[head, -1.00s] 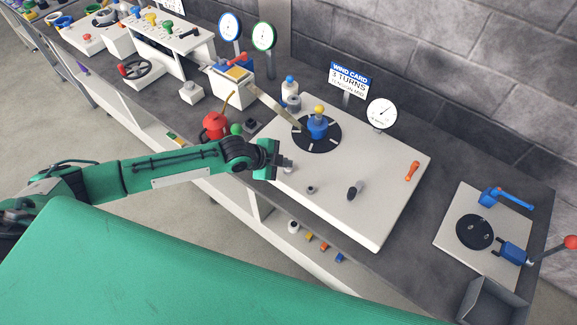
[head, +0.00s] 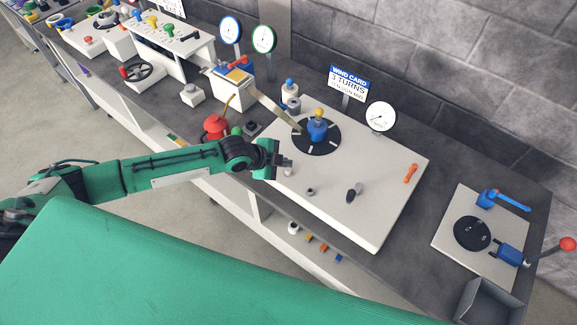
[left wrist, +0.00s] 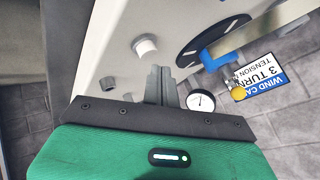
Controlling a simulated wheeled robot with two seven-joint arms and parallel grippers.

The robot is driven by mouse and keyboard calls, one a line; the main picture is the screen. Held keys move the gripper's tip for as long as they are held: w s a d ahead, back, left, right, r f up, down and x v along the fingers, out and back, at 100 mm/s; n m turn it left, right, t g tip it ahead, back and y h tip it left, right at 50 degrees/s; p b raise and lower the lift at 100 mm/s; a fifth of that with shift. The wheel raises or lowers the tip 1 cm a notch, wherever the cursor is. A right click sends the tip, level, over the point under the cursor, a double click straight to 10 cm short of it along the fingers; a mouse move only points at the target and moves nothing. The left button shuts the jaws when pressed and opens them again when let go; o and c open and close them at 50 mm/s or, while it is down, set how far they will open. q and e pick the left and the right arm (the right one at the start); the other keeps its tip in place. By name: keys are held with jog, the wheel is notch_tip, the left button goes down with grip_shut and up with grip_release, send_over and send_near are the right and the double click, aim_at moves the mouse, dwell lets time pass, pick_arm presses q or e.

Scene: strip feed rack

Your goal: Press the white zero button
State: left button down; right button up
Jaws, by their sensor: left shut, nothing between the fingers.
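The white button (left wrist: 145,46) is a short round cap standing up from the pale panel in the left wrist view. In the head view the white button (head: 290,172) is small and partly covered by my left gripper (head: 287,162). In the left wrist view my left gripper (left wrist: 161,72) is shut and empty, its tips close beside the button. I cannot tell whether they touch it. The right gripper is not in view.
A blue hub (head: 317,131) on a black disc stands behind the gripper, with a metal strip (head: 270,105) leading to it. A grey knob (head: 310,191), a dark handle (head: 351,195), an orange handle (head: 411,173) and a white gauge (head: 381,116) are on or near the panel.

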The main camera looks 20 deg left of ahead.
pick_arm(q)
jog(key=shift+r, duration=0.1)
notch_tip(320, 180, up, 5)
jog(key=p, duration=0.4)
dwell(0.3)
dwell(0.4)
